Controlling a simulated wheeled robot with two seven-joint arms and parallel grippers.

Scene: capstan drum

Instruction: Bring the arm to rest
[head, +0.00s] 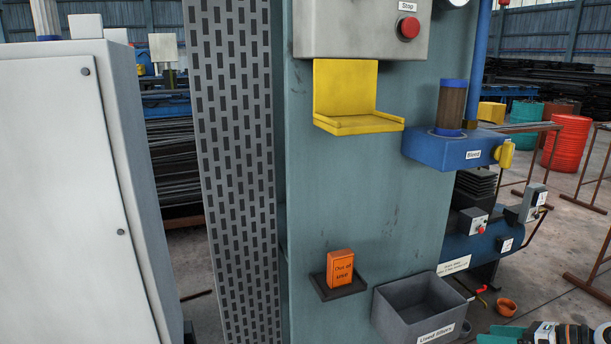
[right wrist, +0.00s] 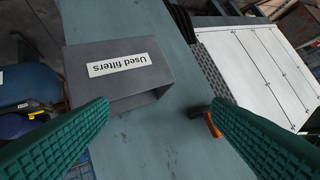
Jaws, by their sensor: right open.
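My right gripper (head: 502,336) shows at the bottom right edge of the head view, partly cut off. In the right wrist view its two green ribbed fingers (right wrist: 160,103) are wide apart with nothing between them. The grey bin labelled "Used filters" (head: 398,318) is on the front of the teal panel (head: 350,200), to the left of the gripper in the head view. The bin (right wrist: 152,58) also shows beyond the fingers in the right wrist view. My left gripper is in neither view.
An orange box (head: 340,268) stands on a small dark shelf left of the bin. Above are an empty yellow bracket (head: 345,90) and a red stop button (head: 409,27). A blue "Bleed" block (head: 440,148) with a brown cylinder (head: 452,103) juts out right. A white cabinet (head: 70,190) stands left.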

